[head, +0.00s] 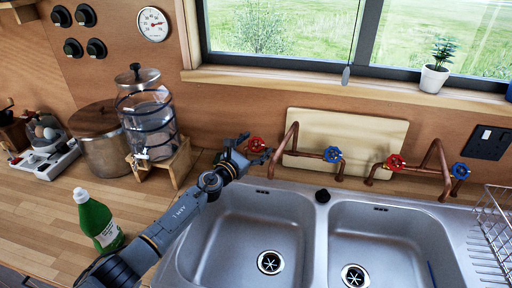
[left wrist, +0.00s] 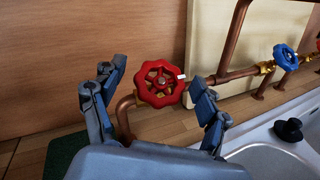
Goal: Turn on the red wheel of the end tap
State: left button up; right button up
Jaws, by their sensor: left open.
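The red wheel (head: 256,144) of the left end tap sits on a copper pipe behind the left sink basin. In the left wrist view the red wheel (left wrist: 159,83) fills the space between my fingers, with the copper pipe (left wrist: 124,117) bending below it. My left gripper (head: 247,149) reaches in from the left and is open, its fingers on either side of the wheel. In the left wrist view the gripper (left wrist: 156,84) shows a gap on the wheel's right; whether the left finger touches cannot be told. My right gripper is out of view.
A blue wheel (head: 332,154), another red wheel (head: 395,162) and another blue wheel (head: 460,170) stand along the sink's back edge. A cutting board (head: 345,130) leans behind the pipes. A glass dispenser (head: 147,115) and green bottle (head: 97,222) stand left of the sink.

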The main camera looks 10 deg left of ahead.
pick_arm(q)
jog(key=shift+w, duration=0.1)
jog(key=c, duration=1.2)
jog(key=shift+d+n+t+y, duration=0.1)
jog(key=shift+n+t+y, duration=0.2)
jog(key=shift+n, duration=0.1)
jog(key=shift+n+t+y+p, duration=0.3)
jog(key=shift+n+y+p, duration=0.1)
jog(key=shift+n+y, duration=0.35)
jog(key=n+y, duration=0.3)
jog(key=shift+n+t, duration=0.35)
jog(key=shift+t, duration=0.05)
jog(key=n+y, duration=0.3)
jog(key=shift+f+n, duration=0.1)
jog(key=shift+n, duration=0.2)
jog(key=shift+n+g+y+b, duration=0.6)
jog(key=shift+n+y+b, duration=0.4)
jog(key=shift+n+y, duration=1.15)
